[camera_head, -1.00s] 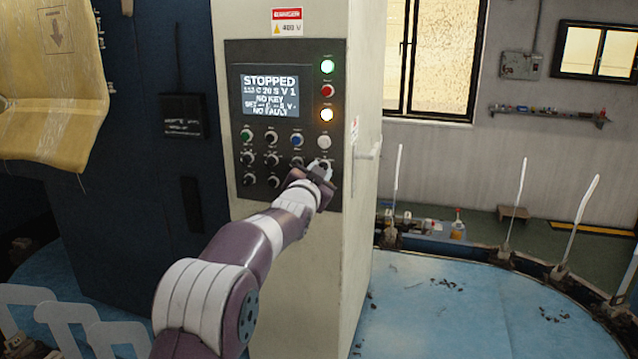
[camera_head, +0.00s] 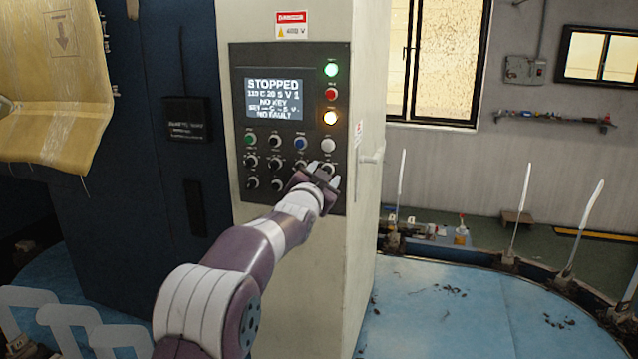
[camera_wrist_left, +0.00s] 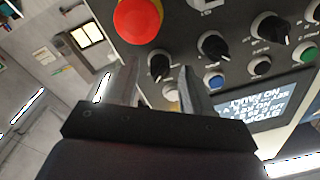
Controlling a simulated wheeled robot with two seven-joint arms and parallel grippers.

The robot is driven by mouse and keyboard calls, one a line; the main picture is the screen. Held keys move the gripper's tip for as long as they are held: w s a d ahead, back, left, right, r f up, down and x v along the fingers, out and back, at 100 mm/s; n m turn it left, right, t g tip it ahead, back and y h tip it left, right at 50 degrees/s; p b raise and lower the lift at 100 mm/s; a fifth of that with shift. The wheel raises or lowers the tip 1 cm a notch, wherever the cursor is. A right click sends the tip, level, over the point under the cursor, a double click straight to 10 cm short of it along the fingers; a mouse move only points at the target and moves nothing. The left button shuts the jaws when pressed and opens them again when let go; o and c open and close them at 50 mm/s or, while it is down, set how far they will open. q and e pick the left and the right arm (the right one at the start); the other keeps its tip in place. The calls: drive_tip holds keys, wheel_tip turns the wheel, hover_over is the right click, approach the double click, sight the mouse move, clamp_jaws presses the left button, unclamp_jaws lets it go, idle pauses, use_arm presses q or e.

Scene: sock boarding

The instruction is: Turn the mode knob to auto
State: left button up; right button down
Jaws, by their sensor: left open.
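The control panel (camera_head: 238,100) is on a beige cabinet, with a row of buttons and rows of black knobs below its screen. My left gripper (camera_head: 324,176) is open in front of the panel's lower right. In the left wrist view, the panel appears upside down and my left gripper (camera_wrist_left: 158,84) has its two fingers apart. A black knob (camera_wrist_left: 158,64) shows between and just beyond the fingertips; contact cannot be told. The labels are too small to read, so I cannot confirm which knob is the mode knob. My right gripper is not in view.
A red mushroom button (camera_wrist_left: 138,18) is close by the fingers. More knobs (camera_wrist_left: 213,45) sit alongside. The screen (camera_head: 273,92) reads STOPPED, NO KEY and NO FAULT. Green, red and amber round lamps or buttons (camera_head: 330,93) line its right. A handle (camera_head: 374,156) sticks out from the cabinet's side.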

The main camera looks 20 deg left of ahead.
use_arm(q)
drive_tip(key=s+b, duration=0.6)
drive_tip(key=s, duration=0.6)
drive_tip(key=shift+s+f, duration=0.2)
drive_tip(key=shift+f, duration=0.05)
drive_tip(key=s+f+n+g, duration=0.2)
drive_tip(key=s+f+g, duration=0.35)
drive_tip(key=f, duration=0.75)
drive_tip(key=s+f+n+g, duration=0.3)
drive_tip(key=s+f+g, duration=0.25)
drive_tip(key=f, duration=0.65)
drive_tip(key=s+d+f+g, duration=0.1)
drive_tip(key=s+f+g, duration=0.2)
drive_tip(key=s+f, duration=0.3)
drive_tip(key=s+d+f+n+g, duration=0.1)
drive_tip(key=s+f+g, duration=0.2)
drive_tip(key=s, duration=1)
wheel_tip(320, 180, down, 3)
drive_tip(key=shift+s+d+r, duration=0.1)
drive_tip(key=shift+s+d, duration=0.15)
drive_tip(key=shift+d, duration=0.1)
